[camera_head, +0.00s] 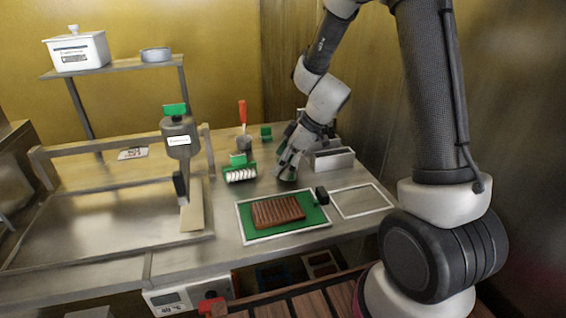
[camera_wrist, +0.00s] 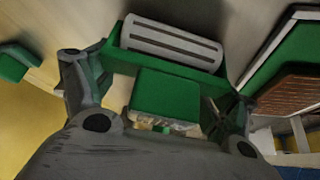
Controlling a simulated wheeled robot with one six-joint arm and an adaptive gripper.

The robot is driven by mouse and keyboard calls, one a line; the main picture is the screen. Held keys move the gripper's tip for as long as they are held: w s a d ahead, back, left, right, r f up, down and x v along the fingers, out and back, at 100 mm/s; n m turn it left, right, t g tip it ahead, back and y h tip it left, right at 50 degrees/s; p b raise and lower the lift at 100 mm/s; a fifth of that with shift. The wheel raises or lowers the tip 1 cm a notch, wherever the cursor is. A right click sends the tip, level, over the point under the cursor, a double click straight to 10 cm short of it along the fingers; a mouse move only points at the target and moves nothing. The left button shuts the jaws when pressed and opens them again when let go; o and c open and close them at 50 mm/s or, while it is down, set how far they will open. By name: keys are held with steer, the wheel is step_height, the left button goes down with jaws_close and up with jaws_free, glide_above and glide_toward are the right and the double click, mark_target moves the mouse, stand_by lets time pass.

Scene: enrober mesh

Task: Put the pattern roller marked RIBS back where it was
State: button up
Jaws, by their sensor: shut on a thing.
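My gripper (camera_head: 288,168) is at the back of the bench, right of the middle. It is shut on a green-framed pattern roller (camera_wrist: 170,55). In the wrist view its fingers grip the green block from both sides, and its grey cylinder has dark lengthwise grooves. No RIBS marking is readable. In the head view the gripper mostly hides this roller; I cannot tell whether it touches the bench. A second green-framed roller (camera_head: 240,174), with slanted dark bands on white, stands left of my gripper.
A grooved brown slab (camera_head: 278,211) lies on a green mat (camera_head: 318,215) in front. A white-outlined empty rectangle (camera_head: 362,200) lies right of it. A metal bin (camera_head: 334,159), a green block (camera_head: 265,132) and a pot with a red-handled tool (camera_head: 243,113) stand near the back.

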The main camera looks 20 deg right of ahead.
steer(key=shift+f, duration=0.25)
steer(key=shift+s+f, duration=0.1)
steer(key=shift+f, duration=0.25)
steer(key=c, duration=0.5)
steer(key=o, duration=1.3)
steer(key=shift+r, duration=0.15)
steer(key=v, duration=1.2)
steer(key=s+d+r+m+h, duration=0.2)
steer(key=s+d+r+m, duration=0.1)
steer(key=s, duration=0.4)
steer(key=s+d+r+m+t+h, duration=0.1)
steer(key=s+d+r+m, duration=0.3)
steer(key=s+m, duration=0.2)
steer(key=s+d+r+m+t+h, duration=0.1)
steer(key=s+d+r+m+h, duration=0.1)
steer(key=s, duration=0.8)
steer(key=shift+d+r+m+h, duration=0.3)
steer(key=shift+d+r+m, duration=0.4)
steer(key=shift+m, duration=0.6)
